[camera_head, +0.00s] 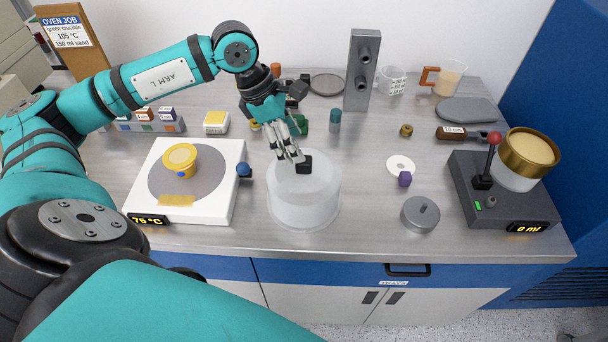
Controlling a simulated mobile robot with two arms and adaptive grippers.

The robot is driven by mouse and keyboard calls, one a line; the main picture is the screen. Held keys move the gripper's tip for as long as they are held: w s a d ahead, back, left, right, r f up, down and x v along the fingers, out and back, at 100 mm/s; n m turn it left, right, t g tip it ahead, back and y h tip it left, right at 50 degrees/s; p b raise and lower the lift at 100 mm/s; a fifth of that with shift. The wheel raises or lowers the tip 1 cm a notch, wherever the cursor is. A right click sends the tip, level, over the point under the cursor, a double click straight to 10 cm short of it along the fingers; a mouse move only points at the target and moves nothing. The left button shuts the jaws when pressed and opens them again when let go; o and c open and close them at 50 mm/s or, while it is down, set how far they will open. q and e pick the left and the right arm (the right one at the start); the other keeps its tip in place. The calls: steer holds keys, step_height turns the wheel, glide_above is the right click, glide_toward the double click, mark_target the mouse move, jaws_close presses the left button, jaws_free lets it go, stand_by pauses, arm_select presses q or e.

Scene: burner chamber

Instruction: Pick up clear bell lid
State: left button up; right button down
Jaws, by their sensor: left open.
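The clear bell lid (303,195) is a translucent, frosted-looking dome with a black knob on top. It stands upright on the steel bench, near the middle of the front part. My left gripper (291,155) is open and points down at the top of the lid, with its fingertips just left of the black knob. I cannot tell whether the fingers touch the lid. My right gripper is not in view.
A white hotplate (214,205) with a yellow pot (180,160) stands left of the lid. A grey metal disc with a knob (420,214), a white ring (399,168) and a dark dispenser (495,205) stand to the right. A tall grey post (362,70) stands behind.

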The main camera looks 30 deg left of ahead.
mark_target(304, 181)
arm_select(q)
steer(key=shift+d+f+p, duration=0.2)
steer(key=shift+f+p, duration=0.1)
steer(key=shift+p, duration=0.05)
steer(key=p+x, duration=0.2)
steer(key=x, duration=0.1)
steer(key=shift+d+f, duration=0.2)
steer(key=shift+f, duration=0.05)
steer(key=shift+w+f, duration=0.15)
steer(key=shift+f, duration=0.3)
steer(key=c, duration=1.2)
steer(key=shift+r, duration=0.1)
steer(key=shift+c, duration=0.2)
